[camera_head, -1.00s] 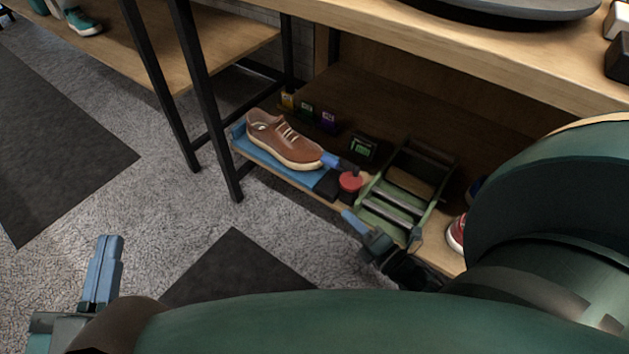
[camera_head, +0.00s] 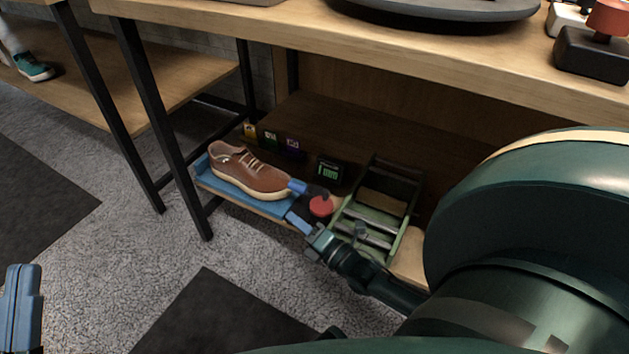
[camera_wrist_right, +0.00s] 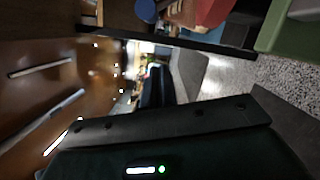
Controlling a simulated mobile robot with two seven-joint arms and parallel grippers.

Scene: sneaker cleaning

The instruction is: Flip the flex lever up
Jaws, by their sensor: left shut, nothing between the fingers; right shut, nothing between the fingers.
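A brown sneaker (camera_head: 250,172) lies on a blue platform (camera_head: 225,190) on the lower shelf in the head view. A small blue piece with a dark arm (camera_head: 298,187) is at its toe, beside a round red knob (camera_head: 321,206) on a black base; I cannot tell for sure which part is the flex lever. My right gripper (camera_head: 299,223) is shut and empty, just in front of the black base and below the knob. I cannot tell whether it touches anything. My left gripper (camera_head: 22,300) is shut and empty over the floor, far from the sneaker.
A green frame with rollers (camera_head: 378,222) stands right of the knob. A small display box (camera_head: 328,170) and small coloured items (camera_head: 270,138) stand behind. The upper tabletop (camera_head: 390,55) overhangs the shelf; a black leg (camera_head: 155,130) stands left. The wrist view is blurred.

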